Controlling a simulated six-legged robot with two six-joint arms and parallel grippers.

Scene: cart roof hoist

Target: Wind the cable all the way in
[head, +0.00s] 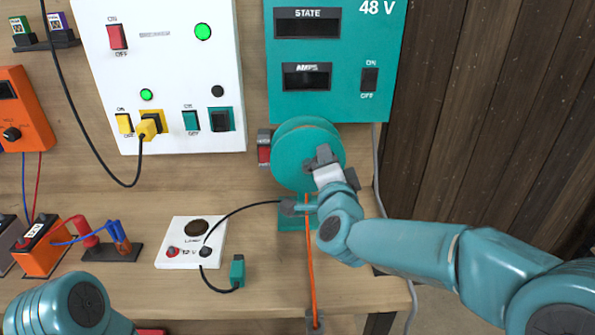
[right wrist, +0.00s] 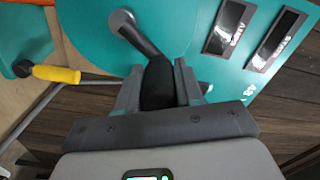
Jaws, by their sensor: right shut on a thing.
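A teal cable reel (head: 292,150) stands at the back of the bench, below the 48 V box. An orange cable (head: 310,255) runs from under the reel down over the bench to a grey end piece (head: 314,321) at the front edge. My right gripper (head: 328,172) is at the reel's face. In the right wrist view, its two fingers (right wrist: 158,92) are shut on the black crank grip (right wrist: 157,80). The grey crank arm (right wrist: 132,35) leads from the grip onto the reel. My left gripper is out of view; only a left arm link shows.
The teal 48 V box (head: 335,50) is just above the reel. A white panel (head: 165,70) with switches and lit green lamps is left of it. A small white box (head: 180,250) with a black lead lies on the bench. A yellow-handled lever (right wrist: 56,75) is beside the gripper.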

